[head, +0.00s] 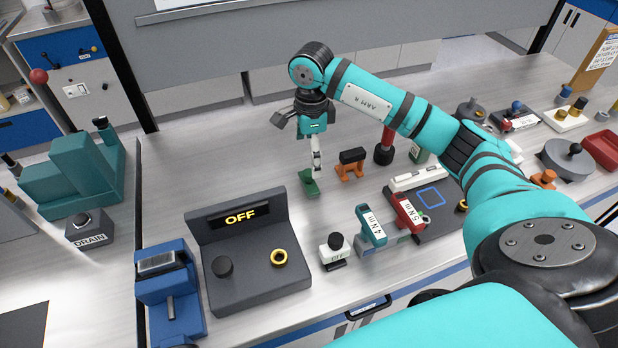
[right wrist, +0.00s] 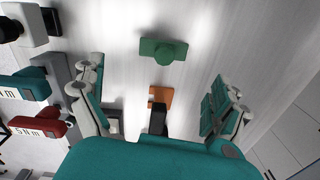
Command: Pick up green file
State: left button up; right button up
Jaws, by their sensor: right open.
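The green file (head: 309,184) lies on the grey bench, just below my right gripper in the head view. In the right wrist view the green file (right wrist: 163,50) shows as a flat green plate with a raised round part in its middle. My right gripper (head: 317,158) points down above the bench, close to the file. In the right wrist view the right gripper (right wrist: 160,105) has its fingers spread wide with nothing held. The file appears beyond the fingers there, apart from them. My left gripper is not in view.
An orange tool with a black block (head: 351,163) stands right of the file. The OFF panel (head: 250,262) is in front, with a teal 4 Nm tool (head: 370,226) and a red 5 Nm tool (head: 408,211) to its right. The bench left of the file is clear.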

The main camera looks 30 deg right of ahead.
aim_at(309, 172)
jog(key=f, duration=0.3)
jog(key=f+p, duration=0.1)
jog(key=shift+w+f, duration=0.2)
jog(key=shift+w, duration=0.05)
jog(key=shift+f, duration=0.2)
jog(key=f+p, duration=0.1)
jog(key=f, duration=0.1)
jog(key=f+p, duration=0.1)
jog(key=f, duration=0.1)
jog(key=shift+w+f, duration=0.2)
jog(key=shift+f, duration=0.15)
jog(key=c, duration=1.3)
jog(key=shift+o, duration=0.2)
jog(key=shift+r, duration=0.55)
notch_tip(309, 172, up, 8)
jog(key=b, duration=0.2)
jog(key=shift+f+b, duration=0.15)
jog(key=shift+b, duration=0.2)
jog(key=shift+r, duration=0.65)
jog(key=o, duration=0.8)
grip_shut()
